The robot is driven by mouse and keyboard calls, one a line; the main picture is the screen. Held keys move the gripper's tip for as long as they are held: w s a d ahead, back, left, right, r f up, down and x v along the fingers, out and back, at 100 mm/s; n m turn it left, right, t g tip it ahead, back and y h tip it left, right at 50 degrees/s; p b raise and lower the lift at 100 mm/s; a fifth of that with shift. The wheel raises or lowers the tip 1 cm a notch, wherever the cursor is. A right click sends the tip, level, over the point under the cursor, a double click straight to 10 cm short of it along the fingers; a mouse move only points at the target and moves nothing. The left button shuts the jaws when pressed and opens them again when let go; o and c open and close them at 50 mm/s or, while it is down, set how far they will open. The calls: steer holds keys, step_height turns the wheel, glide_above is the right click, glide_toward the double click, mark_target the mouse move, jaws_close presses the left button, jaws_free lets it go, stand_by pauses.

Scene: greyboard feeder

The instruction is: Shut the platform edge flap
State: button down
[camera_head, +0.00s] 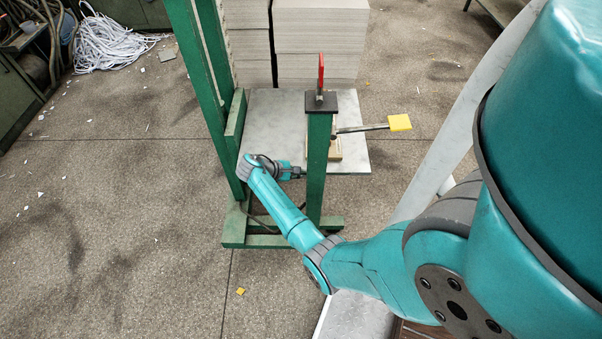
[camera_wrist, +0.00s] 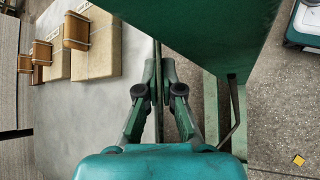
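The grey platform (camera_head: 275,105) lies flat within the green frame, and its surface fills the left of the wrist view (camera_wrist: 62,125). My gripper (camera_head: 300,172) is at the platform's near edge, partly hidden behind a green post. In the wrist view my gripper's two fingers (camera_wrist: 157,75) stand on either side of a thin dark edge strip (camera_wrist: 157,110) along the platform. The tips are close to the strip, but I cannot tell whether they press on it. I cannot make out the flap as a separate part or tell its angle.
A green post (camera_head: 318,165) with a red handle (camera_head: 320,72) stands by my gripper. A lever with a yellow end (camera_head: 399,122) juts right. Greyboard stacks (camera_head: 320,40) stand behind. Wrapped blocks (camera_wrist: 97,45) lie on the platform. The floor at left is mostly clear.

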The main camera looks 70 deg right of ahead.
steer(key=shift+d+r, duration=0.1)
stand_by(0.3)
steer(key=shift+w+d+r+n+y, duration=0.15)
steer(key=shift+d+n+y, duration=0.2)
steer(key=shift+y, duration=0.45)
steer(key=shift+w+d+r+n+g+y, duration=0.15)
steer(key=shift+d+n+g+y, duration=0.25)
steer(key=shift+y, duration=0.3)
steer(key=shift+w+d+n+g+y, duration=0.15)
steer(key=shift+n+g+y, duration=0.25)
steer(key=shift+n+y, duration=0.25)
steer(key=c, duration=1.6)
jaws_free()
steer(key=shift+c, duration=0.2)
steer(key=v, duration=0.7)
